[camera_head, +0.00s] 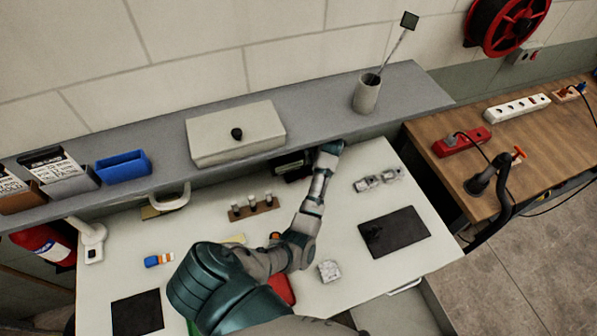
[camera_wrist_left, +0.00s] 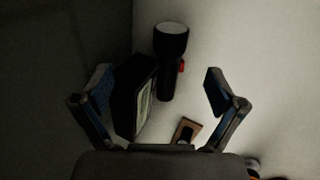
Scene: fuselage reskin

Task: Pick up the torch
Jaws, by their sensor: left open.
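The torch (camera_wrist_left: 170,62) is black with a pale round end and a red switch on its side. My left gripper (camera_wrist_left: 158,75) is open and holds nothing. A black box with a pale display (camera_wrist_left: 138,95) is beside the torch on its left, between the torch and my left-hand finger. In the head view my left arm reaches to the shelf's front edge; its fingers and the torch are hidden there. My right gripper is not in view.
A grey shelf (camera_head: 330,105) overhangs the back of the white table (camera_head: 330,235). A dark device (camera_head: 291,166) sits under its edge beside my wrist. A wooden block with small fittings (camera_head: 252,208) stands left of my arm. A black pad (camera_head: 395,232) lies to the right.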

